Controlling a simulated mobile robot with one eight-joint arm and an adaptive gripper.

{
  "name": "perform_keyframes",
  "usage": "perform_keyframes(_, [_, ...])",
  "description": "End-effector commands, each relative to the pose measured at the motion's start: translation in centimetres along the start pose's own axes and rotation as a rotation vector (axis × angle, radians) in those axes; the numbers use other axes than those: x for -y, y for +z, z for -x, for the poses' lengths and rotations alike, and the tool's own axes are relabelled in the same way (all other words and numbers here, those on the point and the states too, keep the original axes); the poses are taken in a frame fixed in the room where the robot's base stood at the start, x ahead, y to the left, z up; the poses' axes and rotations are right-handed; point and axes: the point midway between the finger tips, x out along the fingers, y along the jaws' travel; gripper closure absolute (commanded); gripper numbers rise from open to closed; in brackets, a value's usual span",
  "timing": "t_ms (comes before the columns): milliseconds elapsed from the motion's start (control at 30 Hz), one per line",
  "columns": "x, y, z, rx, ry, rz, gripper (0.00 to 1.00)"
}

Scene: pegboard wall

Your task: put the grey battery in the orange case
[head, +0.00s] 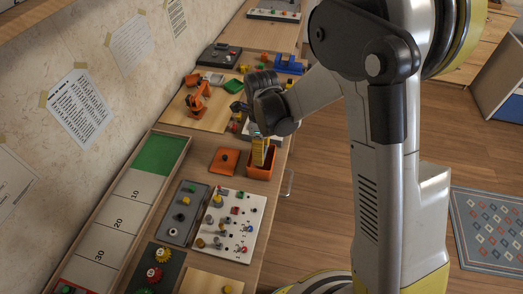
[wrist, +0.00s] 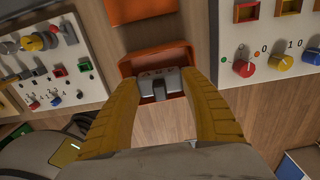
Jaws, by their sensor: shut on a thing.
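The orange case (head: 262,174) is an open box at the right edge of the bench. It also shows in the wrist view (wrist: 131,64) at top centre, below its separate orange lid (wrist: 142,11). My gripper (head: 262,152) points down at the case with its yellow fingers over or inside its opening. In the wrist view my gripper (wrist: 158,82) is shut on the grey battery (wrist: 159,88), which sits between the fingertips and overlaps the case's opening. How deep the battery is in the case I cannot tell. In the head view the fingers hide the battery.
The lid lies flat beside the case in the head view (head: 225,161). A white board with knobs and pegs (head: 228,226) and a grey panel (head: 184,212) are close in front. Orange and blue parts (head: 289,65) stand farther back. Bare wood surrounds the case.

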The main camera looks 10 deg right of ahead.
Motion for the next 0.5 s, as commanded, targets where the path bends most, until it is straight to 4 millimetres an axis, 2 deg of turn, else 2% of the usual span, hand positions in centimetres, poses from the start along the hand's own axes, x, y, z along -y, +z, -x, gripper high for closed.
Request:
perform_keyframes(33, [0.00, 0.00, 0.05, 0.000, 0.000, 0.000, 0.80])
perform_keyframes(67, [0.00, 0.00, 0.06, 0.000, 0.000, 0.000, 0.39])
perform_keyframes(100, [0.00, 0.00, 0.07, 0.000, 0.000, 0.000, 0.27])
perform_keyframes(367, [0.00, 0.00, 0.08, 0.000, 0.000, 0.000, 0.27])
perform_keyframes(500, [0.00, 0.00, 0.74, 0.000, 0.000, 0.000, 0.27])
